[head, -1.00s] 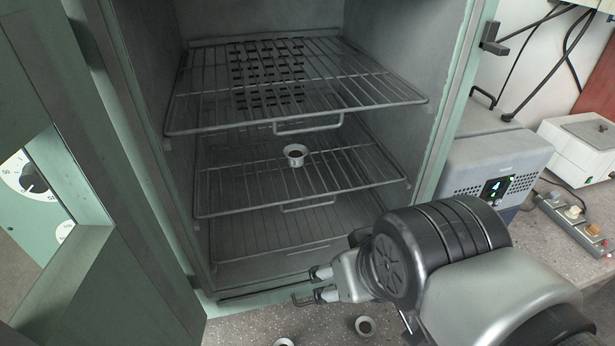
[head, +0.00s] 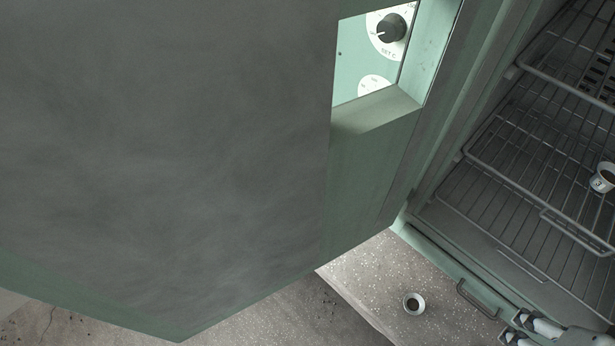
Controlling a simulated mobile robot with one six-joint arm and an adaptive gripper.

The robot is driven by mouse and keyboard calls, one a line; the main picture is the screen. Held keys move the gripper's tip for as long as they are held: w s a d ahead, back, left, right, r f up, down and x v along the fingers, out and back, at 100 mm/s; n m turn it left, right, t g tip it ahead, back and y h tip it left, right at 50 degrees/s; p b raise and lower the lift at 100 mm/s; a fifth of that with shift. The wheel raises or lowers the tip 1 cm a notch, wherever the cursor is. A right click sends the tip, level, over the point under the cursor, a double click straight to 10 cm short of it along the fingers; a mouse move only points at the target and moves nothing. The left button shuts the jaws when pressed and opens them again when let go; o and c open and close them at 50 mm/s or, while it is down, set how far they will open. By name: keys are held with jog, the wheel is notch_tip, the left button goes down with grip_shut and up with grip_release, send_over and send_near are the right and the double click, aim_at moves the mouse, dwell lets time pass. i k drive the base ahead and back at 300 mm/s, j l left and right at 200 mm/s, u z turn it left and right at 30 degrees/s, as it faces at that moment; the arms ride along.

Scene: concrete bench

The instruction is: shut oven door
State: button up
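The oven door (head: 170,160) stands wide open, its grey inner face and green edge filling the left of the head view. The oven (head: 540,180) is at the right, with wire shelves inside; its right side is out of frame. A small white cup (head: 603,180) with dark contents sits on a shelf at the right edge. My gripper (head: 516,328) is at the lower right corner, in front of the oven's bottom edge and away from the door. Its two fingertips are apart with nothing seen between them.
Another small cup (head: 414,303) stands on the speckled bench (head: 375,275) in front of the oven. A dark U-shaped bar (head: 478,299) is at the oven's bottom front edge. A control dial (head: 391,28) shows through the opening in the door. Floor shows below the door.

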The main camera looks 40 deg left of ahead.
aim_at(168, 168)
jog(key=k+j+z, duration=0.1)
jog(key=k+j, duration=0.35)
jog(key=k+j+z, duration=0.1)
jog(key=k+j, duration=0.3)
jog(key=k, duration=0.15)
jog(key=k+j+z, duration=0.1)
jog(key=k+j, duration=0.25)
jog(key=k, duration=0.15)
jog(key=k+j, duration=0.1)
jog(key=j, duration=0.35)
jog(key=j+z, duration=0.15)
jog(key=j, duration=0.3)
jog(key=k+j, duration=0.15)
jog(key=j, duration=0.3)
jog(key=l+z, duration=0.1)
jog(key=l, duration=0.15)
